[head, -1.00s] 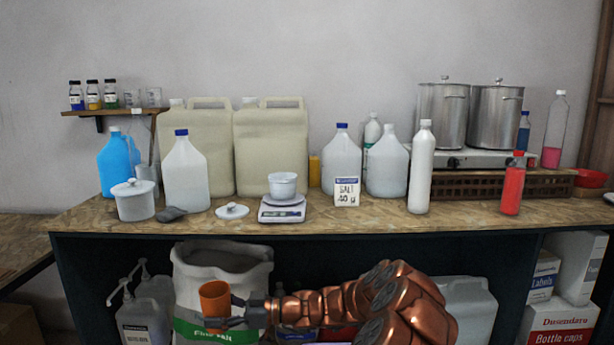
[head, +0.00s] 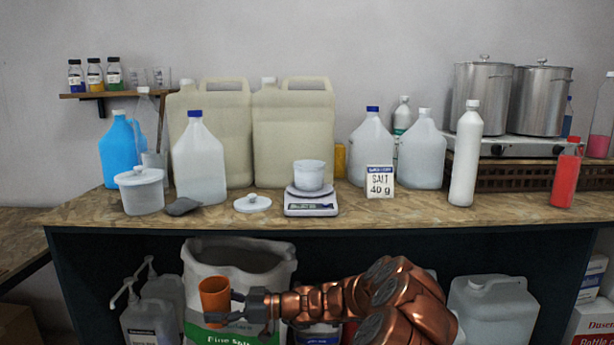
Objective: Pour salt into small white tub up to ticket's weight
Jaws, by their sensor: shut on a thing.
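The small white tub (head: 309,176) stands on the digital scale (head: 311,205) on the bench; the display is too small to read. The ticket (head: 379,183) stands to the right of the scale and reads "SALT 40 g". My gripper (head: 236,305) is shut on an orange cup (head: 215,298), held upright below the bench top, in front of the large white salt sack (head: 200,255) with a green label. The cup's contents are hidden. A white lid (head: 253,203) lies on the bench left of the scale.
A lidded white tub (head: 141,192), a dark scoop-like thing (head: 182,207) and a clear jug (head: 199,160) stand left of the lid. A white bottle (head: 466,155) and a red bottle (head: 566,178) stand to the right. The bench's front edge (head: 330,222) lies above my gripper.

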